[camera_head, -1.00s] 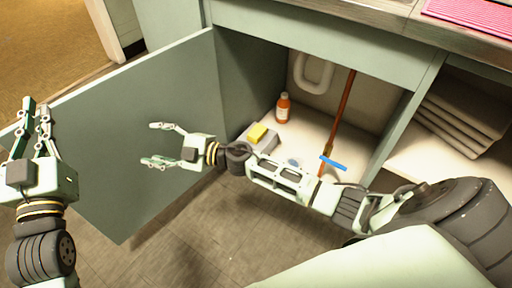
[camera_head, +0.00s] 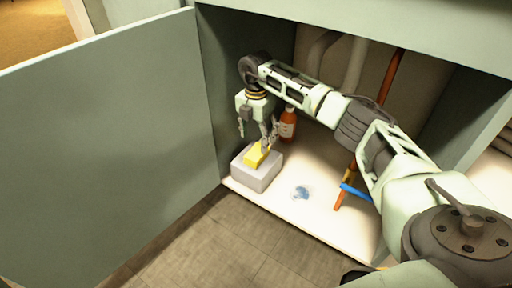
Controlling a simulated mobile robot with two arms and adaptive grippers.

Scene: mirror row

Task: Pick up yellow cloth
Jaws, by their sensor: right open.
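The yellow cloth (camera_head: 254,158) is a small folded block lying on top of a grey box (camera_head: 255,175) inside the open cabinet, at its left side. My right gripper (camera_head: 254,143) reaches into the cabinet and points down just above the cloth. Its fingers are open, one on the left and one at the right side of the cloth. Part of the cloth is hidden behind the right finger, and I cannot tell whether that finger touches it. My left gripper is out of view.
An orange bottle (camera_head: 288,125) stands just behind the right gripper. An orange pole with a blue squeegee-like head (camera_head: 356,192) leans to the right. A small crumpled blue item (camera_head: 300,193) lies on the cabinet floor (camera_head: 330,225). The open green door (camera_head: 110,150) fills the left.

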